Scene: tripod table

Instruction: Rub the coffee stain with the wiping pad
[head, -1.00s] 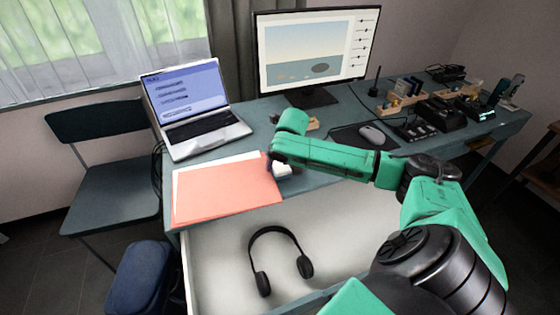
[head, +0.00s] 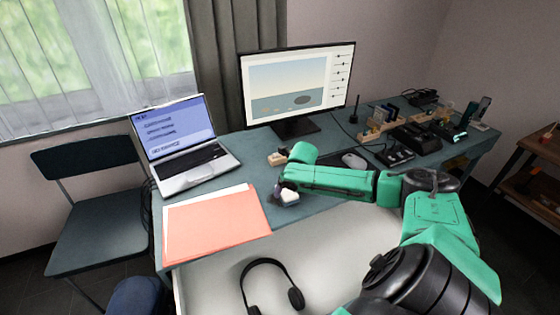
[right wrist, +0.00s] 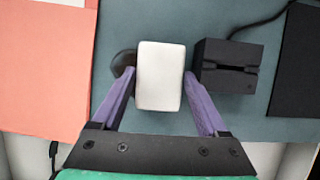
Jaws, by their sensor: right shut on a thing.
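The wiping pad is a white block (right wrist: 160,75) between the two purple fingers of my right gripper (right wrist: 162,82), which is shut on it. In the head view the pad (head: 290,198) shows low over the desk, right of the orange folder; I cannot tell whether it touches the desktop. A dark round patch, apparently the coffee stain (right wrist: 122,59), shows just left of the pad in the right wrist view. The pad and left finger partly hide it. My left gripper is not in view.
The orange folder (head: 215,225) lies left of the pad, with the laptop (head: 185,150) behind it. A black box (right wrist: 225,65) with a cable stands close right of the pad. The monitor (head: 297,85) is behind. An open drawer (head: 330,250) holding headphones (head: 270,285) is in front.

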